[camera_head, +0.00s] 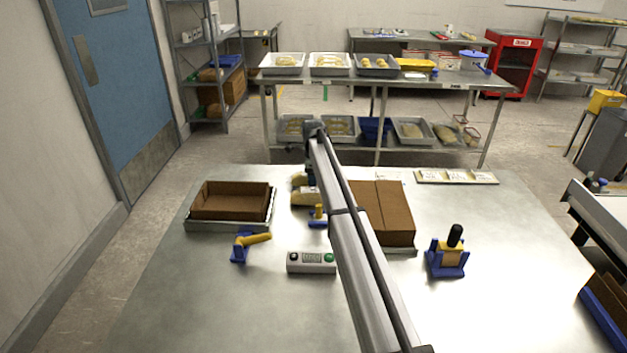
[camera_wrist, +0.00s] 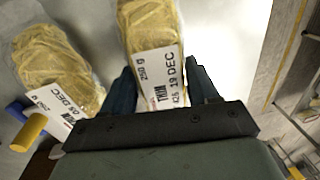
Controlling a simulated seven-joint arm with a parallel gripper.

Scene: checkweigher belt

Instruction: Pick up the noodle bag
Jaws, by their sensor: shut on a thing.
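A clear noodle bag (camera_wrist: 152,38) with yellow noodles and a white label reading "THIN", "250 g" and "19 DEC" lies between the fingers of my gripper (camera_wrist: 160,76) in the wrist view. The gripper is shut on it at its labelled end. A second noodle bag (camera_wrist: 55,66), labelled "08 DEC", lies to the left, apart from the fingers. In the head view, yellow bags (camera_head: 304,197) show on the steel table just left of my arm, which hides the gripper's fingers. I cannot tell whether the held bag touches the table.
A brown box in a grey tray (camera_head: 230,220) stands left, and a closed brown carton (camera_head: 384,205) right of my arm. A blue-and-yellow device (camera_head: 249,244), a button box (camera_head: 311,262) and a blue stand (camera_head: 447,262) occupy the front. The table's front left is clear.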

